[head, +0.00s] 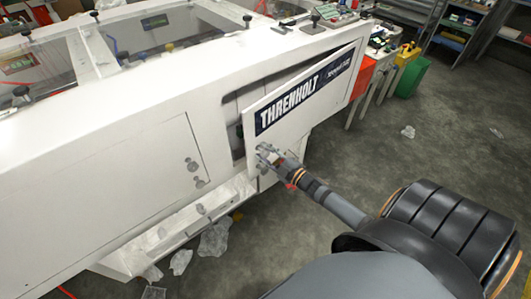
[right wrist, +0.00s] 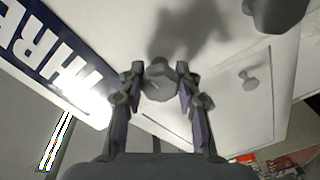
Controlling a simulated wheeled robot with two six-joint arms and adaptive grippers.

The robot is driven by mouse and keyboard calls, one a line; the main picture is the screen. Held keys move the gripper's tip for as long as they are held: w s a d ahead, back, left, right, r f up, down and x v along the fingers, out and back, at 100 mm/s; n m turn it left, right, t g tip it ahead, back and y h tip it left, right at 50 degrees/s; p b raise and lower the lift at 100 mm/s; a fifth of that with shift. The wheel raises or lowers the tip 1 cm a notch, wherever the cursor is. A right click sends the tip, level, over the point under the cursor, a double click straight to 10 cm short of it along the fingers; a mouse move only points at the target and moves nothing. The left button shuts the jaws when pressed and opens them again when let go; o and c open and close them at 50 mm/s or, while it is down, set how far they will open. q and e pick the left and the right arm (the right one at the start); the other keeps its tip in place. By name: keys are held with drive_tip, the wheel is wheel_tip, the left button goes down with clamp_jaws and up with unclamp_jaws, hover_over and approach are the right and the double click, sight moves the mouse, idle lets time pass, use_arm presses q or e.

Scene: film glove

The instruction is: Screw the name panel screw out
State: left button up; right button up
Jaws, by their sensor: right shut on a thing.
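The name panel (head: 318,82) is white with a dark blue "THRENHOLT" strip. It sits tilted on the side of the white machine, with a dark gap along its top and left edges. My right gripper (head: 268,155) is at the panel's lower left corner. In the right wrist view its two fingers are shut on a grey faceted screw head (right wrist: 160,76), one finger on each side. The blue strip (right wrist: 50,60) shows at the left there. The screw's shank is hidden. My left gripper is not in view.
Two grey knobs (head: 192,165) are on the machine's side door; one knob (right wrist: 249,80) shows in the right wrist view. Plastic scraps (head: 214,238) lie below. A red bin (head: 363,77) and a green bin (head: 411,78) stand behind. The floor at right is mostly clear.

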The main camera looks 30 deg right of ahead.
drive_tip(key=o, duration=1.2)
drive_tip(key=v, duration=1.2)
